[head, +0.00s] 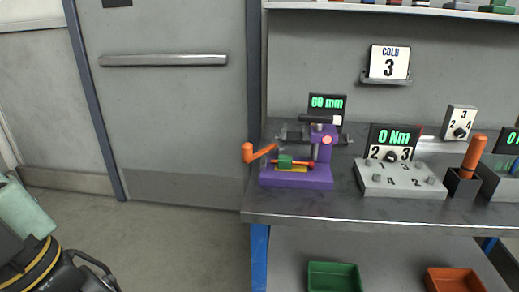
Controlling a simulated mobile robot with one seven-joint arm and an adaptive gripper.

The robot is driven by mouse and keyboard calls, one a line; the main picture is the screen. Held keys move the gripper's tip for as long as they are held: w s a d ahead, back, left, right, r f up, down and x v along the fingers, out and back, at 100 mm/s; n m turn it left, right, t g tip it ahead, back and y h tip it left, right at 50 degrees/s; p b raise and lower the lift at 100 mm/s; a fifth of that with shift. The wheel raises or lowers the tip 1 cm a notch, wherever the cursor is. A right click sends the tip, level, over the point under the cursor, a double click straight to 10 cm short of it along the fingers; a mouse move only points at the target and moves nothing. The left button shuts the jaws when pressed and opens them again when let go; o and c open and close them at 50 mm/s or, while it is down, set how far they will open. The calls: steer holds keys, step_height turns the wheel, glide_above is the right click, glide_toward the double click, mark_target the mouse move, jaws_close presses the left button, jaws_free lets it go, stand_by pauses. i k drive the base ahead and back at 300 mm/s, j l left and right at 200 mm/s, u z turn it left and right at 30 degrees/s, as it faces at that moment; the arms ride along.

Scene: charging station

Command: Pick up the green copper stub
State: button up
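A small green block (285,161), which looks like the green copper stub, sits on the purple bench fixture (297,182). A yellow strip lies just below it, and an orange rod and crank handle are beside it. The fixture's display reads 60 mm. My arm's end shows at the lower left, with dark parts that look like my gripper (92,268), partly cut off by the frame edge. It is far to the left of the bench, well apart from the block. Its fingertips cannot be made out.
The grey workbench (350,215) also carries a 0 Nm panel (402,180), an orange-handled tool (472,157) in a dark holder, and a numbered dial. A green bin (334,277) and an orange bin (454,281) stand below. A grey door (165,110) is at left; the floor before it is clear.

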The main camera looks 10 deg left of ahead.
mark_target(283, 161)
steer(key=i+l+u, duration=0.1)
steer(key=u, duration=0.3)
steer(key=l+u, duration=0.2)
steer(key=u, duration=0.25)
steer(key=l+u, duration=0.2)
steer(key=u, duration=0.2)
steer(key=l+u, duration=0.3)
steer(key=l, duration=0.3)
steer(key=l+u, duration=0.3)
steer(key=l, duration=0.25)
steer(key=k+l, duration=0.1)
steer(key=l, duration=0.75)
steer(key=k+l+u, duration=0.1)
steer(key=l, duration=0.3)
steer(key=k+l, duration=0.15)
steer(key=l, duration=0.25)
steer(key=k+l, duration=0.1)
steer(key=l, duration=0.3)
